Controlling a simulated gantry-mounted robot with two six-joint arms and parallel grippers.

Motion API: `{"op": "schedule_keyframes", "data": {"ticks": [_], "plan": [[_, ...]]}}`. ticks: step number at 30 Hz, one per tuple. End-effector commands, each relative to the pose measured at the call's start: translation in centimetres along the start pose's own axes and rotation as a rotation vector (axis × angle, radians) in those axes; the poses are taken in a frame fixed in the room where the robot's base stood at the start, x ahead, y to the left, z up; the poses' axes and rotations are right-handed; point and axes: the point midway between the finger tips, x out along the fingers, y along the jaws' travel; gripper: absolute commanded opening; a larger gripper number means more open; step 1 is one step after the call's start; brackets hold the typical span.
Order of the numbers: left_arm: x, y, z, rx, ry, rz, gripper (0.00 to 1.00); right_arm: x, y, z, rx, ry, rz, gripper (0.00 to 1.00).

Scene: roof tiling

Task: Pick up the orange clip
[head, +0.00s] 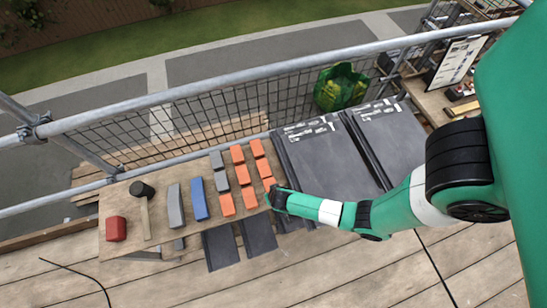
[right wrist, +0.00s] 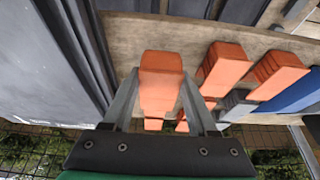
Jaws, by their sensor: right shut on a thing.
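Several orange clips (head: 243,175) lie in rows on the wooden bench. My right gripper (head: 274,192) is at the bench's right end, beside the nearest clip of the right-hand orange row. In the right wrist view the fingers of my right gripper (right wrist: 160,98) are on either side of an orange clip (right wrist: 161,72) and shut on it. Whether that clip still touches the bench cannot be told. More orange clips (right wrist: 224,66) lie beside it in that view. My left gripper is not in view.
The bench (head: 118,192) also holds grey clips (head: 217,160), a blue piece (head: 199,199), a grey piece (head: 175,206), a red block (head: 116,228) and a dark-headed mallet (head: 142,189). Dark tiles (head: 325,160) stand close on the right. A mesh guardrail (head: 200,127) runs behind.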

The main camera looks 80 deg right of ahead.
Motion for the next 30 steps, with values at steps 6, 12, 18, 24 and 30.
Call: {"op": "schedule_keyframes", "data": {"ticks": [6, 12, 18, 24, 30], "plan": [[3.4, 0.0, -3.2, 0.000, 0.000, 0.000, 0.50, -8.1, 1.2, 1.9, -0.010, -0.002, -0.003, 0.00], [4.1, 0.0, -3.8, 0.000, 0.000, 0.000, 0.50, -11.7, 2.5, 6.1, -0.013, -0.002, -0.003, 0.00], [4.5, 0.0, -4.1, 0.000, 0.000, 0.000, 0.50, -13.6, 3.2, 8.1, -0.007, -0.002, -0.001, 0.00], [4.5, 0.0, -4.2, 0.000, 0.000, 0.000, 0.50, -14.2, 3.5, 8.8, -0.002, -0.001, 0.001, 0.00], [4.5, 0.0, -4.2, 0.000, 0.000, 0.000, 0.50, -14.2, 3.5, 8.8, 0.000, -0.001, 0.001, 0.00]]}}
